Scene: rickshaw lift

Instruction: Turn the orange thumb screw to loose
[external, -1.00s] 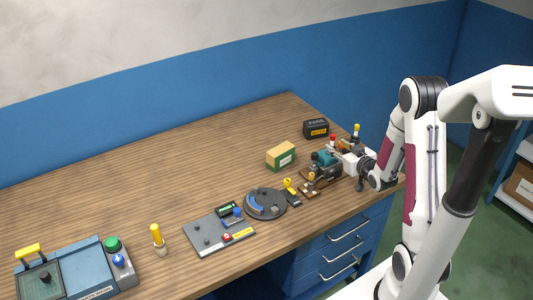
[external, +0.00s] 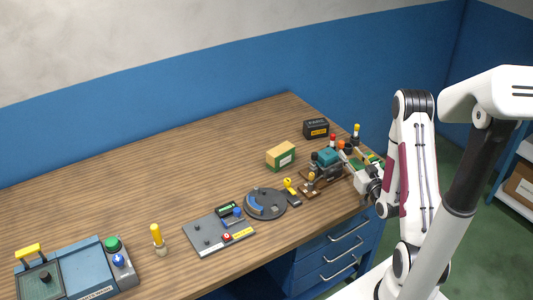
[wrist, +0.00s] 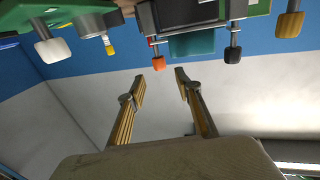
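The orange thumb screw (wrist: 158,64) shows in the wrist view as a small orange knob on a metal stem, projecting from a dark fixture. My gripper (wrist: 160,85) is open, its two fingers apart and nothing between them. Its tips appear just below the orange knob in the picture, with no visible contact; the depth between them is unclear. In the external view my gripper (external: 364,177) is at the right end of the bench, beside a cluster of fixtures. I cannot surely pick out the screw there.
A similar black knob (wrist: 232,56) is close right of the orange one. White (wrist: 50,50) and yellow (wrist: 289,24) knobs stand farther out. A teal-topped fixture (external: 327,158) is left of my gripper. The bench's left rear (external: 130,170) is clear.

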